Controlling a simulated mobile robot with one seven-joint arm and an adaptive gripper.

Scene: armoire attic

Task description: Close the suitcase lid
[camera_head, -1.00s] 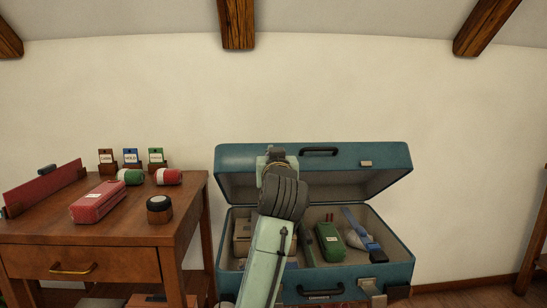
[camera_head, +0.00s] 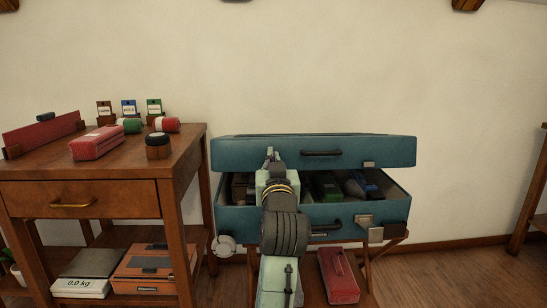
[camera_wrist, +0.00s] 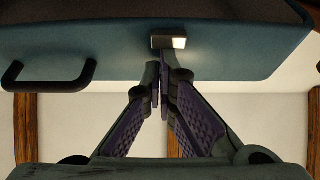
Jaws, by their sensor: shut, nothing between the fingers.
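The teal suitcase (camera_head: 238,216) stands on a wooden rack. Its lid (camera_head: 240,152) is tilted low over the base, with a gap at the front through which dark and green contents show. The lid has a black handle (camera_head: 321,153) and a metal latch piece (camera_head: 369,164). My gripper (camera_head: 269,154) is at the lid's front edge, left of the handle, partly hidden by my wrist. In the wrist view my gripper (camera_wrist: 162,92) is shut and empty, its fingertips close to the lid (camera_wrist: 225,58) just under the latch piece (camera_wrist: 169,41). I cannot tell whether they touch.
A wooden desk (camera_head: 80,199) stands at left with a red case (camera_head: 97,143), a dark round jar (camera_head: 158,146) and yarn rolls on top. A scale (camera_head: 88,273) and an orange box (camera_head: 150,270) sit below. A red box (camera_head: 338,275) lies under the suitcase.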

